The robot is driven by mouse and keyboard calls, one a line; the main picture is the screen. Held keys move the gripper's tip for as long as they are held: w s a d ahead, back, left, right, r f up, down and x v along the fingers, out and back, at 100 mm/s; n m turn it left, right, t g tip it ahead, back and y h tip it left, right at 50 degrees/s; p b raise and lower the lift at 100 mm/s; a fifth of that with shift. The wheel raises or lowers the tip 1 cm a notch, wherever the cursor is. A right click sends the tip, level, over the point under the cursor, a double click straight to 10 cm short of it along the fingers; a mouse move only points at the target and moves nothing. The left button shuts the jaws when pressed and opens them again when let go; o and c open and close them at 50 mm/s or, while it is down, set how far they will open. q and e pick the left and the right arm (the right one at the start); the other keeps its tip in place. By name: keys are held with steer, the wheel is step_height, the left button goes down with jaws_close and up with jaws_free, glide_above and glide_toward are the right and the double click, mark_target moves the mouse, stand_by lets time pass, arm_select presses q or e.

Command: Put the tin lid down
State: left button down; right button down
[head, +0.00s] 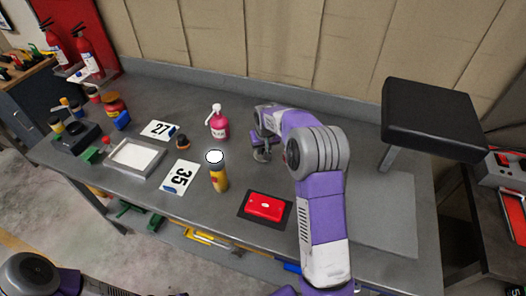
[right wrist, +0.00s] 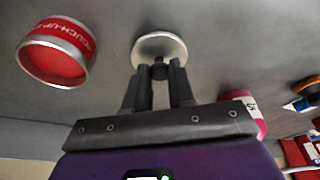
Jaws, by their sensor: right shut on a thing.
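My right gripper (right wrist: 160,72) is shut on the dark knob of the tin lid (right wrist: 160,46), a round pale metal disc. In the head view, my right gripper (head: 262,152) is over the back middle of the bench, to the right of the pink spray bottle; the lid is hard to make out there. I cannot tell whether the lid touches the bench. A red touch-up tin (right wrist: 57,52) with silver rims stands apart from the lid, at the left of the right wrist view. I cannot make out the tin in the head view. My left gripper is out of view.
A red box (head: 265,206) lies on a dark mat. A black raised block (head: 432,115) stands at right.

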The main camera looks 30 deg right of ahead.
steer(key=shift+f, duration=0.55)
steer(key=shift+f, duration=0.25)
steer(key=c, duration=1)
jaws_free()
steer(key=shift+w+r, duration=0.1)
steer(key=shift+o, duration=0.2)
steer(key=shift+r, duration=0.55)
steer(key=p+v, duration=0.1)
steer(key=v, duration=1)
steer(key=shift+s+p, duration=0.25)
steer(key=shift+p, duration=0.15)
steer(key=shift+r, duration=0.15)
